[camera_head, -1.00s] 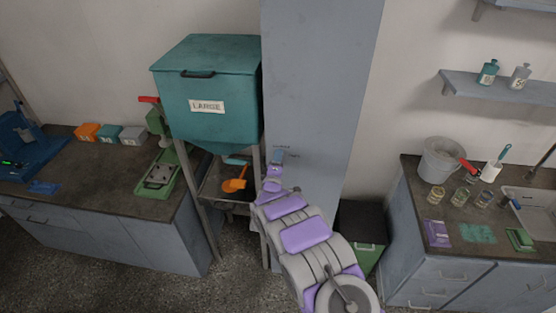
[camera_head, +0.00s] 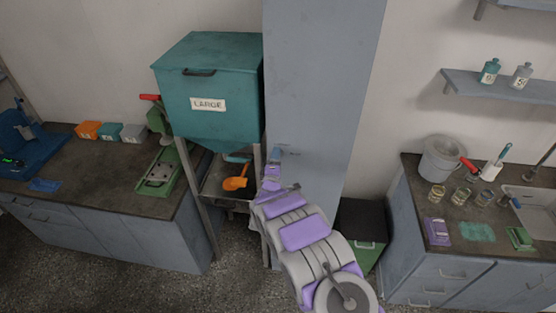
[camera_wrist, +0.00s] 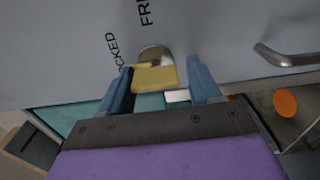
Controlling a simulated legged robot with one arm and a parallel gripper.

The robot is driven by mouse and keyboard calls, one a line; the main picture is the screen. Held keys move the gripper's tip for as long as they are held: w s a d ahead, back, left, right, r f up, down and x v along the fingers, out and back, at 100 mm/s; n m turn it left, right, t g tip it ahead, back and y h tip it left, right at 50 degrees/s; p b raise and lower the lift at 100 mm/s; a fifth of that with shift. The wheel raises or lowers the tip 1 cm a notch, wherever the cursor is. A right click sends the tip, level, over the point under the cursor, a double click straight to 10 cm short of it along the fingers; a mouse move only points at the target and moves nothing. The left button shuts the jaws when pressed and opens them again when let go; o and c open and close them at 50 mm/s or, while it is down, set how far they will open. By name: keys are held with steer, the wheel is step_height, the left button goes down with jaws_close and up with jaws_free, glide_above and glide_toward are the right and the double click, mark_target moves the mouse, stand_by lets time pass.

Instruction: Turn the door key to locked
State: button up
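The yellow key (camera_wrist: 154,78) sits in a round metal lock (camera_wrist: 155,54) on the grey-blue door (camera_wrist: 60,45). Its flat head lies roughly level in the wrist view, below the lock. Dark lettering beside the lock reads "...CKED" (camera_wrist: 114,52) at left and "FR..." (camera_wrist: 147,12) above, both partly cut off. My gripper (camera_wrist: 159,66) is open, its blue fingers on either side of the key head. The left finger is very close to the key; I cannot tell if it touches. A gap shows at the right. In the head view my gripper (camera_head: 276,154) hides the key.
A metal handle (camera_wrist: 285,54) sticks out right of the lock. Left of the tall cabinet (camera_head: 320,90) stands a teal hopper (camera_head: 225,85) on legs, with an orange scoop (camera_head: 235,183) below. A dark bin (camera_head: 362,225) stands at right, near a counter (camera_head: 460,200).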

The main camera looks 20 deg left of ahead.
steer(key=shift+o, duration=0.9)
steer(key=shift+a, duration=0.15)
steer(key=shift+d+r, duration=0.1)
steer(key=shift+d, duration=0.25)
steer(key=shift+s+d, duration=0.15)
steer(key=shift+s, duration=0.1)
steer(key=a+v, duration=0.1)
steer(key=v, duration=1.5)
steer(key=shift+s+b, duration=0.3)
steer(key=shift+b, duration=0.05)
steer(key=shift+d+f, duration=0.1)
steer(key=shift+f, duration=0.15)
